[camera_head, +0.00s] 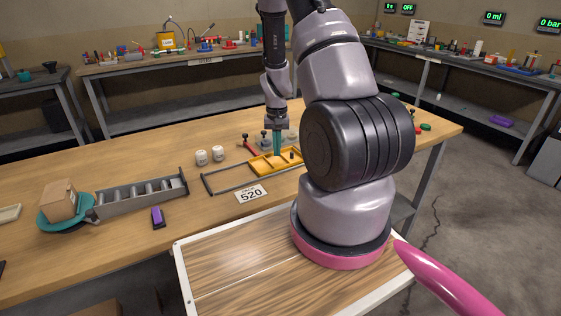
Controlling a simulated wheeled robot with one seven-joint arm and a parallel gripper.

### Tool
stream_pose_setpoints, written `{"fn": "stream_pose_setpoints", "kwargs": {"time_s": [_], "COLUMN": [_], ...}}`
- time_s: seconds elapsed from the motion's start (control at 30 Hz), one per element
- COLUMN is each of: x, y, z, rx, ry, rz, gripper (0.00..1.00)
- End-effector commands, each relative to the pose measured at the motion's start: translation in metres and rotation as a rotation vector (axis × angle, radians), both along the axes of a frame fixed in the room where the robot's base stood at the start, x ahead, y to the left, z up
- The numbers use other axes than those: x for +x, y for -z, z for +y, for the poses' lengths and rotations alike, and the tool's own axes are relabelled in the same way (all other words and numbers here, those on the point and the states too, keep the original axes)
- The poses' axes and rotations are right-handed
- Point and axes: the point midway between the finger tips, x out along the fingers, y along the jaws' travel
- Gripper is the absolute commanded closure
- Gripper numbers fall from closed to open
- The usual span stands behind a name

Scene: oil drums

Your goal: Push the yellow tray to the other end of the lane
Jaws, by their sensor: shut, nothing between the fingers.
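The yellow tray (264,166) lies on the wooden table at the right part of a dark-framed lane (227,182), with a small dark item in it. The lane's left part is bare. My gripper (277,157) is shut and points down at the tray, its teal fingers over or inside it. I cannot tell whether the fingertips touch the tray. My arm hides what lies to the right of the tray.
A card reading 520 (251,193) lies in front of the lane. A grey sectioned rack (141,195), a purple item (157,217) and a brown box (61,200) on a teal dish are to the left.

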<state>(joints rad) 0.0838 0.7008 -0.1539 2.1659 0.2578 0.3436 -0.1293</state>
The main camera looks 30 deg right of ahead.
Motion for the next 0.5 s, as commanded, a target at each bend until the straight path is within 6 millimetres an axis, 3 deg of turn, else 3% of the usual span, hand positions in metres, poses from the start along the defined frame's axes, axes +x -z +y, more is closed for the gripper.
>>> {"fn": "stream_pose_setpoints", "kwargs": {"time_s": [0.5], "x": [0.000], "y": [0.014], "z": [0.000], "rx": [0.000], "ry": [0.001], "rz": [0.001], "gripper": [1.00]}}
